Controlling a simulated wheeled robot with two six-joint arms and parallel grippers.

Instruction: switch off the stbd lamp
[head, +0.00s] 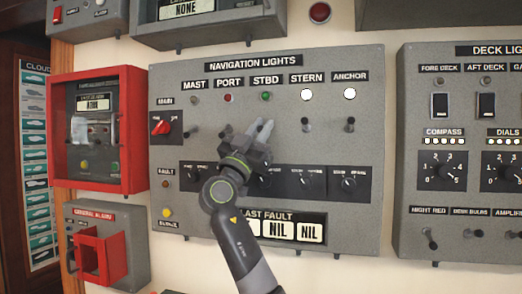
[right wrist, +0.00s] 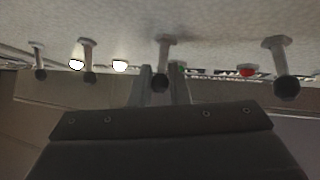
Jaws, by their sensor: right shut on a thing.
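The navigation lights panel (head: 370,75) has a row of lamps over small levers, labelled MAST, PORT, STBD, STERN and ANCHOR. The STBD lamp (head: 265,96) is green. My right gripper (head: 260,130) is at the lever under it, with its fingers over that lever in the head view. In the right wrist view the STBD lever (right wrist: 162,55) stands between my two fingers, which are shut on it. The green lamp (right wrist: 182,68) shows just beside a finger there. The lever's tilt is hard to tell. My left gripper is out of view.
The PORT lever (head: 224,132) and STERN lever (head: 306,126) stand on either side of my gripper. The STERN (head: 307,94) and ANCHOR (head: 350,94) lamps glow white. Rotary knobs sit below. A red-framed box (head: 140,130) juts out at left.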

